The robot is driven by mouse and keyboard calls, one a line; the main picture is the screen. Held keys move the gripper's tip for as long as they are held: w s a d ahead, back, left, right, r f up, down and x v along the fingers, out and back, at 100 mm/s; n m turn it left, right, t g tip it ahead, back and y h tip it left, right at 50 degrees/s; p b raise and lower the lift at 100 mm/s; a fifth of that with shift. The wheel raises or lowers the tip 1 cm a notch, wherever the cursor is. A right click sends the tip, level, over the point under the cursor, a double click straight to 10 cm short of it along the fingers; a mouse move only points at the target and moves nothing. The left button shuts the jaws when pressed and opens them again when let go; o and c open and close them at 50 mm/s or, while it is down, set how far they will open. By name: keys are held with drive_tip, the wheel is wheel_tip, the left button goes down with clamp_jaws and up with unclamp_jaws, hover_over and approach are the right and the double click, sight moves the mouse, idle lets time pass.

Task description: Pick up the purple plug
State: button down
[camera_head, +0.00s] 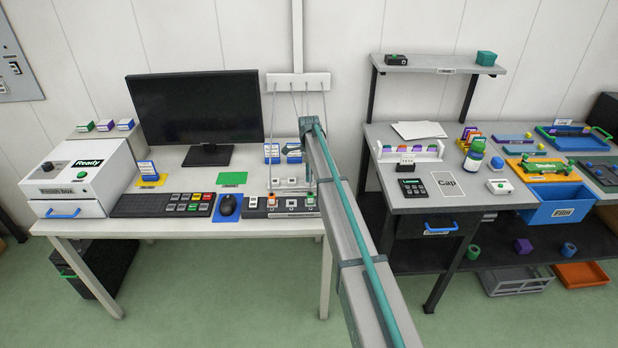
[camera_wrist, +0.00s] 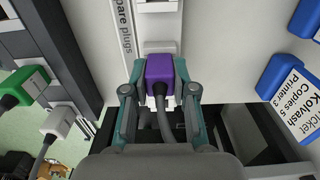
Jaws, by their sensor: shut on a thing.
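The purple plug (camera_wrist: 160,70) is in the middle of the wrist view, with a grey cable running from it toward the camera. My gripper (camera_wrist: 160,88) is shut on it, one teal finger on each side. The plug's far end is against or just in front of a pale strip labelled "pare plugs" (camera_wrist: 124,27); I cannot tell whether it sits in a socket there. In the head view my arm blocks part of the desk, and I cannot make out the purple plug.
A green plug (camera_wrist: 28,88) and a white plug (camera_wrist: 57,122) with cables are at the left in the wrist view. Blue-and-white labelled boxes (camera_wrist: 300,100) stand close on the right. In the head view, cables hang from a white board (camera_head: 297,81) above the desk.

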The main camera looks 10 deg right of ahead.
drive_tip(key=shift+r, duration=0.1)
drive_tip(key=shift+r+b, duration=0.35)
drive_tip(key=shift+r, duration=0.05)
drive_tip(key=shift+r+b, duration=0.6)
drive_tip(key=shift+r, duration=0.35)
drive_tip(key=s+d+r+b, duration=0.1)
drive_tip(key=s+r+b, duration=0.2)
drive_tip(key=s+r, duration=0.7)
drive_tip(key=s, duration=0.4)
drive_tip(key=shift+d, duration=0.4)
drive_tip(key=shift+r, duration=0.1)
